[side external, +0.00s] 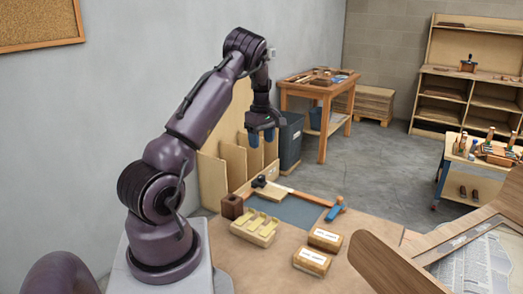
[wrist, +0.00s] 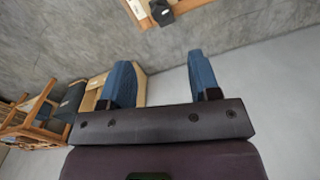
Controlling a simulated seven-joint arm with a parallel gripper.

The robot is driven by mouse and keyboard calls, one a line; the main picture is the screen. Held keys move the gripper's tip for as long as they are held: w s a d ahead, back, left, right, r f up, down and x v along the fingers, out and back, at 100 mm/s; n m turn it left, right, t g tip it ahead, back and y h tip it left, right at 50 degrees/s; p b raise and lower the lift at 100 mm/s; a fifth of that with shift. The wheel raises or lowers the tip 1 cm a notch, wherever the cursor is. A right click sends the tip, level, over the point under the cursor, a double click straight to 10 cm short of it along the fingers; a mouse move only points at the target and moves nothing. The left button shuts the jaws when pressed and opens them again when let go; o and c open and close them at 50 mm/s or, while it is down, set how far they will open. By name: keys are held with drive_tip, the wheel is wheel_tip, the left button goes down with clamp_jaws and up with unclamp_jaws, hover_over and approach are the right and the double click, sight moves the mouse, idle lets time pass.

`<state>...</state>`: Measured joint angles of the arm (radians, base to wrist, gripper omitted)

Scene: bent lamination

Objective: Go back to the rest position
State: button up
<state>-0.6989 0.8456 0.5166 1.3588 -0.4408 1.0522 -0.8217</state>
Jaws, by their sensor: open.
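My gripper (side external: 262,137) hangs in the air above the far part of the workbench in the side external view, its blue fingers pointing down. In the wrist view my gripper (wrist: 162,85) shows its two blue fingers wide apart with nothing between them. It is open and empty, clear of the bench items below. My arm is raised and bent at the elbow.
The workbench (side external: 245,265) holds a dark mat (side external: 300,212), a clamp (side external: 337,208), a wooden block with slots (side external: 254,228), a dark brown block (side external: 232,206) and two labelled boxes (side external: 325,239) (side external: 312,261). Upright wooden panels (side external: 210,180) stand behind. Curved wood (side external: 390,268) is at right.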

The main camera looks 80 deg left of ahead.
drive_tip(key=shift+r, duration=0.15)
idle(0.4)
drive_tip(key=d+r+m, duration=0.4)
drive_tip(key=d+m, duration=0.1)
drive_tip(key=d, duration=0.3)
drive_tip(key=d+r+m+t, duration=0.1)
drive_tip(key=d+r+m, duration=0.3)
drive_tip(key=d, duration=0.5)
drive_tip(key=d+r+m, duration=0.3)
drive_tip(key=d+m, duration=0.3)
drive_tip(key=d, duration=0.2)
drive_tip(key=s+d+r+m+t, duration=0.1)
drive_tip(key=s+d+r+m, duration=0.1)
drive_tip(key=d, duration=0.3)
drive_tip(key=s+d+r+m+t, duration=0.2)
drive_tip(key=d+m, duration=0.2)
drive_tip(key=d, duration=0.2)
drive_tip(key=s+d+r+m+t, duration=0.1)
drive_tip(key=s+d+r+m, duration=0.1)
drive_tip(key=d, duration=0.4)
drive_tip(key=shift+s+d+r+m+t, duration=0.15)
drive_tip(key=shift+s+r+m+t, duration=0.15)
drive_tip(key=shift+m, duration=0.3)
